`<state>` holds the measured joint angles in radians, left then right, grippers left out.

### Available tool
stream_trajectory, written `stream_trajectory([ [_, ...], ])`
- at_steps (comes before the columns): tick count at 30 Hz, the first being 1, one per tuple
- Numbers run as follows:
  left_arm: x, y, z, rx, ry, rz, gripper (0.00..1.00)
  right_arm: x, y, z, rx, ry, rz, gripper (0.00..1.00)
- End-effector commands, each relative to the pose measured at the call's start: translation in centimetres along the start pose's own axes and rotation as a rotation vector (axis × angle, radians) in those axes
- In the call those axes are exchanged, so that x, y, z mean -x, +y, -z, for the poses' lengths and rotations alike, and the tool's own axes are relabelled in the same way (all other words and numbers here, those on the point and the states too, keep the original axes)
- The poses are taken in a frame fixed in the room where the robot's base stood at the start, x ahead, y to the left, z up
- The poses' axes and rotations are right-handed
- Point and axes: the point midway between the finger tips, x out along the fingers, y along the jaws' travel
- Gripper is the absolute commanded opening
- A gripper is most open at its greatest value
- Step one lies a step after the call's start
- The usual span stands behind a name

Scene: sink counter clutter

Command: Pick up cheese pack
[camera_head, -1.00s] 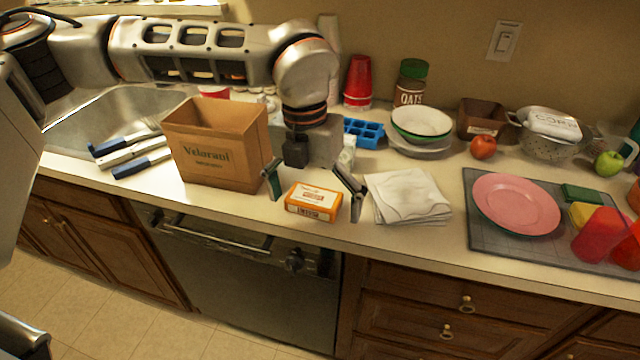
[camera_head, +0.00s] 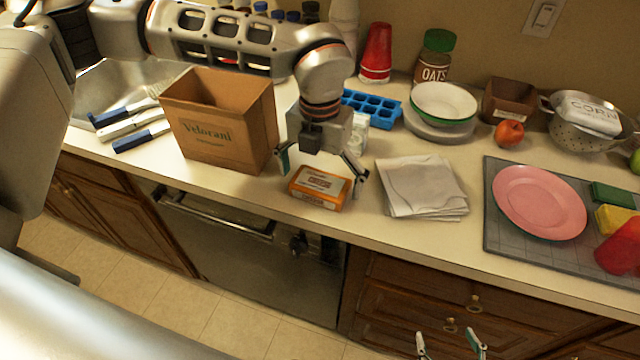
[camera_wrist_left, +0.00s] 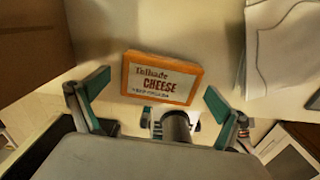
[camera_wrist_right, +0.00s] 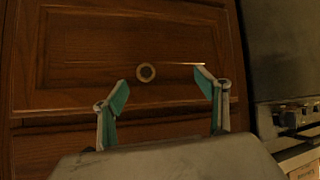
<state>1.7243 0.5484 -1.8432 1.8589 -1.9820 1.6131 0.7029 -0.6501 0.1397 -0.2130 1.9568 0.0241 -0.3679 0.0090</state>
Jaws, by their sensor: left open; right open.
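The cheese pack (camera_head: 320,187) is an orange box with a white label, lying flat near the counter's front edge. In the left wrist view the cheese pack (camera_wrist_left: 161,79) lies ahead of and between the fingers, with its label readable. My left gripper (camera_head: 320,172) is open above the pack, one finger towards each of its short sides; the left wrist view shows the open fingers (camera_wrist_left: 150,95) with nothing held. My right gripper (camera_head: 450,345) is open and empty, low in front of the drawers; its fingers (camera_wrist_right: 164,88) face a wooden drawer front.
A cardboard box (camera_head: 222,120) stands just left of the pack, and folded napkins (camera_head: 422,187) lie to its right. A blue ice tray (camera_head: 372,107) is behind. A pink plate (camera_head: 540,202) rests on a grey mat further right. A drawer knob (camera_wrist_right: 146,72) faces my right gripper.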

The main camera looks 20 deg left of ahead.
Motion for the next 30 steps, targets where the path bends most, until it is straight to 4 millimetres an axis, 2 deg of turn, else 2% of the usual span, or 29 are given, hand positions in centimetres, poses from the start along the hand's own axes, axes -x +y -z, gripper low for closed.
stream_trajectory([
  [3, -0.72, -0.04, 0.02, -0.001, 0.000, 0.001, 0.99, 0.02, 0.13, 0.60, 0.000, 0.009, -0.002, 0.73],
  [9, -0.81, -0.04, 0.00, -0.001, 0.000, 0.001, 0.99, 0.04, 0.16, 0.79, 0.000, 0.013, -0.002, 0.73],
  [10, -0.80, -0.04, 0.00, -0.001, 0.000, 0.001, 0.97, 0.04, 0.16, 0.79, 0.000, 0.013, -0.002, 0.73],
  [15, -0.80, -0.04, 0.01, -0.001, 0.000, 0.001, 0.53, 0.03, 0.16, 0.74, 0.000, 0.012, -0.002, 0.73],
  [25, -0.68, -0.05, -0.03, -0.001, -0.001, 0.001, 0.52, -0.02, 0.11, 0.33, 0.000, 0.005, -0.002, 0.73],
  [30, 0.16, -0.03, -0.08, 0.000, -0.002, 0.001, 0.52, -0.06, 0.09, 0.21, 0.000, 0.004, -0.001, 0.73],
])
